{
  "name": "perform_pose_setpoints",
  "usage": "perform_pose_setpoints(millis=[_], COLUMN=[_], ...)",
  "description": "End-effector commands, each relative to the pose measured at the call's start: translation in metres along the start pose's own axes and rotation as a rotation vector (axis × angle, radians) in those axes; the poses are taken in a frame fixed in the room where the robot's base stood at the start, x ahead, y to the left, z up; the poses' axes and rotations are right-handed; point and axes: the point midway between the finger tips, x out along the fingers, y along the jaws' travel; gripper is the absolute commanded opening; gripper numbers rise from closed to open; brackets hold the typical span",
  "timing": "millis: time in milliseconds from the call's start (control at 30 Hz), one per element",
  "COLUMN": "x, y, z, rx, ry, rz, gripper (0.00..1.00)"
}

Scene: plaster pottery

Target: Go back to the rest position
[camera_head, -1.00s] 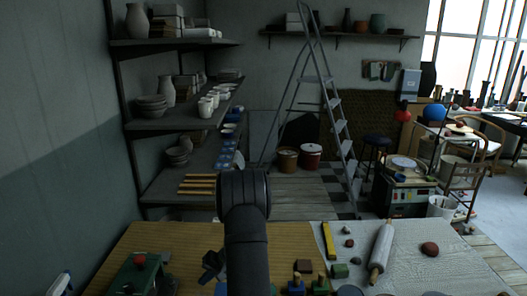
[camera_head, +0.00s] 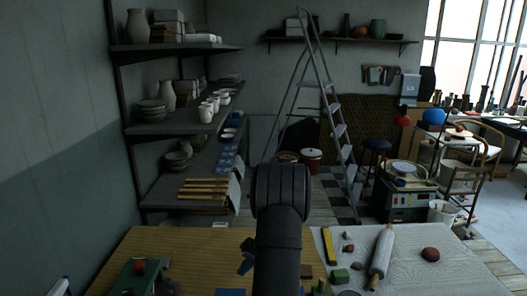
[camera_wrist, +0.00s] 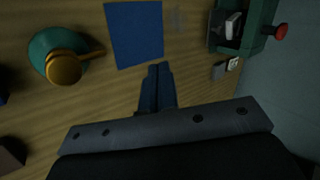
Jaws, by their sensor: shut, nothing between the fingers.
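My gripper (camera_wrist: 160,70) is shut and empty in the wrist view. Its two fingers are together and point over the wooden table top, with a blue square (camera_wrist: 135,32) just past their tips. In the head view my arm stands up in front of the camera at the middle of the table. A dark part beside the arm, low in the picture, may be the gripper; most of it is hidden by the arm or cut off. The rest position itself is not marked in any view.
A green box with a red knob (camera_head: 138,280) stands at the table's left; it also shows in the wrist view (camera_wrist: 262,35). A green and ochre object (camera_wrist: 62,60) is left of the fingers. A rolling pin (camera_head: 381,255), yellow bar (camera_head: 328,246) and stones lie on the pale cloth (camera_head: 410,280).

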Motion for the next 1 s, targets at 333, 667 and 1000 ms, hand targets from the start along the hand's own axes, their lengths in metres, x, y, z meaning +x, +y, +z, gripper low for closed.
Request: perform_pose_setpoints(millis=[333,667,1000], x=[0.035,0.046,0.046], y=[-0.002,-0.002,-0.001], z=[0.015,0.019,0.019], rx=[-0.294,-0.436,-0.442], ry=[-0.155,-0.224,-0.227], rz=[0.214,0.303,0.307], gripper=[0.00,0.00,0.00])
